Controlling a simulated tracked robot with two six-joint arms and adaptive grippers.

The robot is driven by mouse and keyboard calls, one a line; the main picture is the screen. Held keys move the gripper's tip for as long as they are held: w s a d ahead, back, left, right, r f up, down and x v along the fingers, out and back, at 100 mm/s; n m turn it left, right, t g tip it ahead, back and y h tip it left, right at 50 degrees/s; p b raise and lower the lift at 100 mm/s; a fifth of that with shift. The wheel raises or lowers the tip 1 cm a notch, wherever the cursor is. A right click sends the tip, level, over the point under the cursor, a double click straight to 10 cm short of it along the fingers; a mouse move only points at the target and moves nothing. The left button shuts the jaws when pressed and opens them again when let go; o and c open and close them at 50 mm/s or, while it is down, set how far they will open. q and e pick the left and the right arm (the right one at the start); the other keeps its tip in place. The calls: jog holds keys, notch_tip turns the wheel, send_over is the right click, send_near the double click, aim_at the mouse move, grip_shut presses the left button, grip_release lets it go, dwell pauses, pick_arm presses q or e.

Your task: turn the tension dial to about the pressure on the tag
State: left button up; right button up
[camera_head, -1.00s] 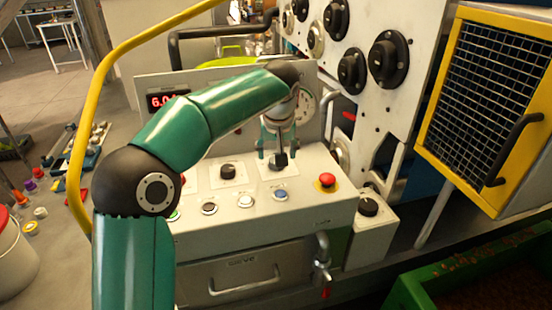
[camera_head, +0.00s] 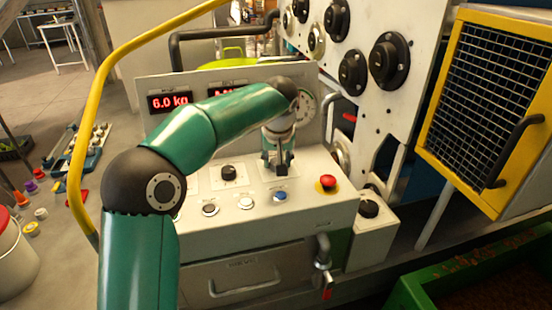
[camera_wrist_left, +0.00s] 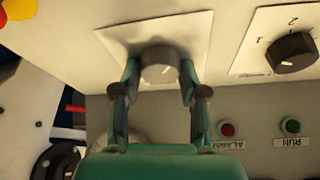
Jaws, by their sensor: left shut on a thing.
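My left gripper (camera_head: 279,168) is at a round dial on the sloped top of the white console. In the left wrist view the gripper (camera_wrist_left: 160,80) has a finger on each side of this grey dial (camera_wrist_left: 158,66) and is shut on it. The dial stands on a pale square plate (camera_wrist_left: 112,40). In the head view the fingers largely hide the dial. A second red display (camera_head: 226,91) is partly covered by my arm. I cannot make out a tag. My right gripper is not in view.
A second black knob (camera_head: 228,172) is left of the gripped dial. Several push buttons line the console front, with a red mushroom button (camera_head: 327,182) at right. A round gauge (camera_head: 305,107) stands behind. A yellow rail (camera_head: 82,150) curves up at left.

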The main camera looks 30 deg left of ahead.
pick_arm(q)
jog(key=shift+m+t+h, duration=0.3)
jog(key=shift+m, duration=0.7)
jog(key=o, duration=1.1)
jog(key=v, duration=1.2)
jog(key=shift+w, duration=0.15)
